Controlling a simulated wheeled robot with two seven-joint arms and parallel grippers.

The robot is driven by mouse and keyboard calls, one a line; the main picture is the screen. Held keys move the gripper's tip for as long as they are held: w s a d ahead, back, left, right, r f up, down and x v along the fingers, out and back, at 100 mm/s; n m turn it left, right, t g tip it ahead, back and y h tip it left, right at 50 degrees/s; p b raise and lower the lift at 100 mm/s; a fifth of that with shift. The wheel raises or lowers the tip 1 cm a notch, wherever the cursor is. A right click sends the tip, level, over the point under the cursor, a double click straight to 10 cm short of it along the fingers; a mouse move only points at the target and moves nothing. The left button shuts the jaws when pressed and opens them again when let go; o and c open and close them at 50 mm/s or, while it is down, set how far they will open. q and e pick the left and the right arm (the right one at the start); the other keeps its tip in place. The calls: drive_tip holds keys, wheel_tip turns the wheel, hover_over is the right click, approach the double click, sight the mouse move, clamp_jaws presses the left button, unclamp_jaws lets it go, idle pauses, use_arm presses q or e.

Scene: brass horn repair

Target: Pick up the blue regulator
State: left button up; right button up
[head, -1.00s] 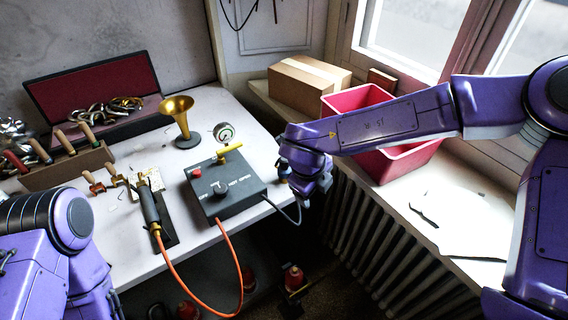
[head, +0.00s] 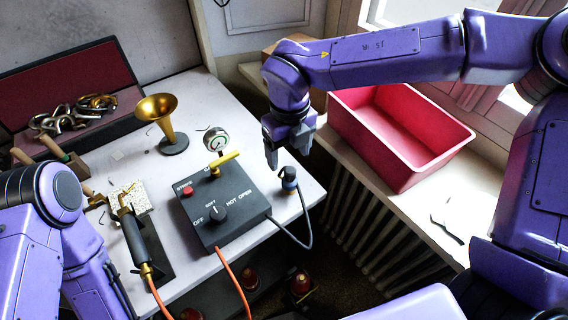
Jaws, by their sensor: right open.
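The blue regulator (head: 289,184) is a small dark piece with a blue band. It stands near the right edge of the white bench, with a grey hose running from it to the control box (head: 222,205). My right gripper (head: 287,160) points down just above the regulator, its fingers apart and empty. From this angle I cannot tell whether a fingertip is beside the regulator's top. My left arm shows at the lower left, but its gripper is not visible.
The control box has a red button, a yellow handle and a pressure gauge (head: 215,140). A brass horn (head: 165,120) stands behind it, and a torch (head: 134,238) lies left. A red bin (head: 398,140) sits on the sill at right. An orange hose hangs off the front.

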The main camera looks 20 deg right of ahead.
sight(290, 178)
drive_tip(key=f, duration=0.2)
drive_tip(key=s+f, duration=0.1)
drive_tip(key=f, duration=0.1)
drive_tip(key=shift+f+p, duration=0.35)
drive_tip(key=shift+f, duration=0.05)
drive_tip(key=f, duration=0.3)
drive_tip(key=f+p, duration=0.1)
drive_tip(key=shift+w+d+f, duration=0.2)
drive_tip(key=shift+w+f, duration=0.05)
drive_tip(key=shift+w, duration=0.1)
drive_tip(key=shift+f, duration=0.35)
drive_tip(key=c, duration=1.1)
